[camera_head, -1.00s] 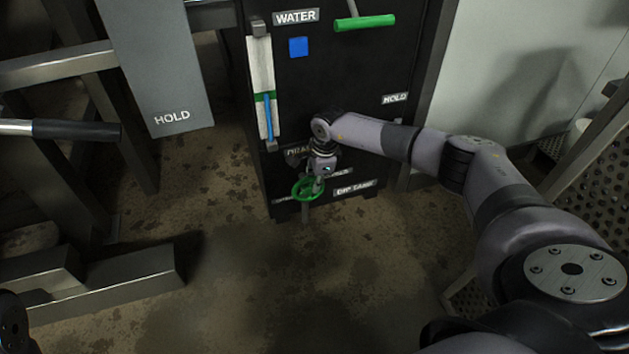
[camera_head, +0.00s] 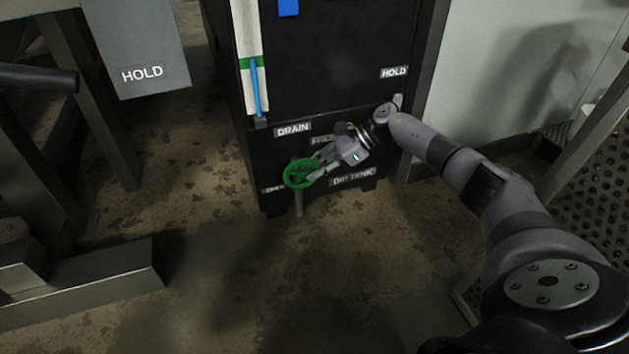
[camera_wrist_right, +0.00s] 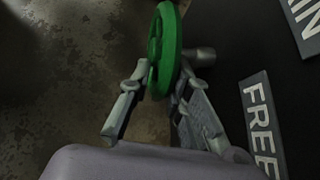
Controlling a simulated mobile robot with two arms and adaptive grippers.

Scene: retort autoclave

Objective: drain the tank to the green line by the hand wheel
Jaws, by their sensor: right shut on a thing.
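The green hand wheel (camera_head: 301,174) sits low on the front of the dark tank (camera_head: 335,60), below the DRAIN label (camera_head: 293,130). My right gripper (camera_head: 316,169) is shut on the rim of the wheel, coming from the right. In the right wrist view the wheel (camera_wrist_right: 165,50) stands edge-on between the two fingers (camera_wrist_right: 160,85). The sight gauge is a white strip with a green line (camera_head: 251,63). My left gripper is not in view.
A grey panel marked HOLD (camera_head: 135,50) stands at the left, with metal beams (camera_head: 90,280) below it. A perforated metal surface (camera_head: 590,200) is at the right. A DIP TANK label (camera_head: 353,177) is right of the wheel. The floor in front is clear.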

